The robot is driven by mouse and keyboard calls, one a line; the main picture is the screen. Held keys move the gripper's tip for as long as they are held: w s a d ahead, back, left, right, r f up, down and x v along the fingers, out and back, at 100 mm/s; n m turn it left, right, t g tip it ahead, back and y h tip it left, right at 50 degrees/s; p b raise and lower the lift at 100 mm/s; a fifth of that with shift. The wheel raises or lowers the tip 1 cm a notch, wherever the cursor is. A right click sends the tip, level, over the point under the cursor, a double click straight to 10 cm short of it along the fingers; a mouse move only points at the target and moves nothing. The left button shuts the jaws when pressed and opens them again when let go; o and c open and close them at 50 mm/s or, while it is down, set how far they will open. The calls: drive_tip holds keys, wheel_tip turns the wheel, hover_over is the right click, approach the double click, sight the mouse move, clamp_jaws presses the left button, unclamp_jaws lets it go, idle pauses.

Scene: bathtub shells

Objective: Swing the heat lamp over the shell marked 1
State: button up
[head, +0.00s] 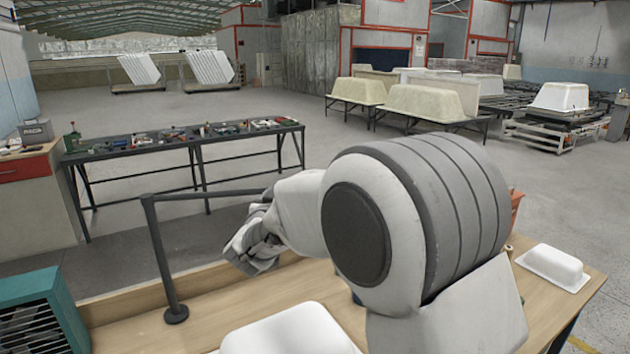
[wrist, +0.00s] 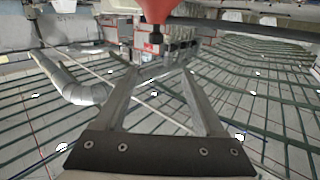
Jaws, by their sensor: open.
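The heat lamp's dark post (head: 160,255) stands on a round foot at the left of the wooden bench. Its thin arm runs right and passes behind my arm. In the wrist view, an orange-red part (wrist: 155,10), seemingly the lamp's shade, and a dark bar (wrist: 255,27) show beyond my fingertips. My gripper (head: 255,248) is right of the post; it also shows in the wrist view (wrist: 167,68), open with nothing between the fingers. One white shell (head: 290,332) lies at the front edge, partly cut off; another white shell (head: 553,266) lies at right. No number is readable.
A teal slatted box (head: 40,315) stands at the lower left. A long dark table (head: 185,145) with tools is behind the bench. My arm hides the bench's middle and perhaps another shell. An orange object (head: 516,200) peeks out right of it.

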drive_tip(key=shift+m+h, duration=0.3)
drive_tip(key=shift+h, duration=0.5)
drive_tip(key=w+d+p, duration=0.1)
drive_tip(key=w, duration=0.4)
drive_tip(key=w+f+p, duration=0.1)
drive_tip(key=w, duration=0.5)
drive_tip(key=w+d+f+p, duration=0.1)
drive_tip(key=w, duration=0.5)
drive_tip(key=shift+d+f, duration=0.15)
drive_tip(key=shift+d, duration=0.2)
drive_tip(key=shift+c, duration=0.2)
clamp_jaws()
